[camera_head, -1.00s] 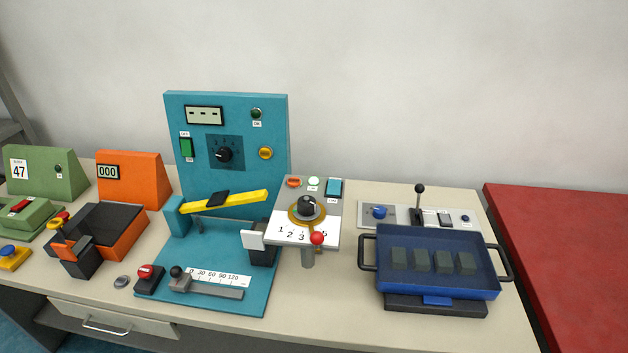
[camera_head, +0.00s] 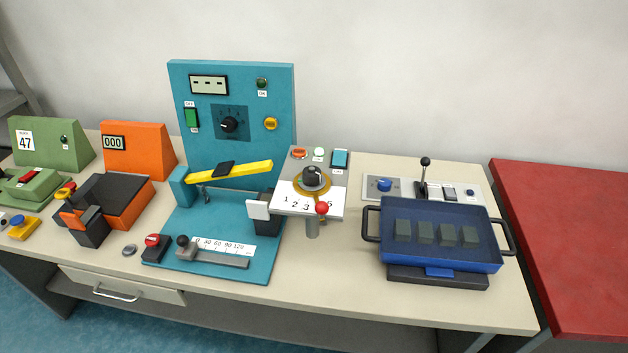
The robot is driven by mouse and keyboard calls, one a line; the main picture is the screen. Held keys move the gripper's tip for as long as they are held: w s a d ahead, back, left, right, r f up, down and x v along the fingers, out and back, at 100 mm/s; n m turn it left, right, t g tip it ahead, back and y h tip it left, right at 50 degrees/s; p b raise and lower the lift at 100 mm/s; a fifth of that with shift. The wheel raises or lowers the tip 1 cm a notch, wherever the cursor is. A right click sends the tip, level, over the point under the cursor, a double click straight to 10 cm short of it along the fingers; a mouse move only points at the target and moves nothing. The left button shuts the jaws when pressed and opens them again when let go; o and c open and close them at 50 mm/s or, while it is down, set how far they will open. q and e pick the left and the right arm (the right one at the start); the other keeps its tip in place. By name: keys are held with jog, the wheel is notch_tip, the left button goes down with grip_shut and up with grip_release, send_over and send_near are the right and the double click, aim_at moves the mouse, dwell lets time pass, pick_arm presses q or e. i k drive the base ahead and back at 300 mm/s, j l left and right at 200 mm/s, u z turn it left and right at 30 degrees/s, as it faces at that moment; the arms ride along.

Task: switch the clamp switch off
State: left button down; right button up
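No switch has a readable clamp label, so I cannot tell for certain which one is the clamp switch. A teal rocker switch (camera_head: 340,158) with a small label below it sits at the top right of the grey dial station (camera_head: 335,185). A green rocker switch (camera_head: 191,117) with small labels sits on the left of the upright teal panel (camera_head: 270,85). A dark rocker (camera_head: 449,194) is on the light plate (camera_head: 400,184) behind the blue tray. Neither gripper shows in the head view.
The grey station also carries a black knob (camera_head: 312,176) and a red ball lever (camera_head: 321,208). A yellow bar (camera_head: 250,170) crosses in front of the teal panel. A blue tray (camera_head: 487,262) holds several dark blocks. The beige table (camera_head: 335,270) is bare between station and tray.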

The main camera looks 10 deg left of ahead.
aim_at(340, 158)
jog(key=i+l, duration=0.1)
jog(key=l, duration=1.2)
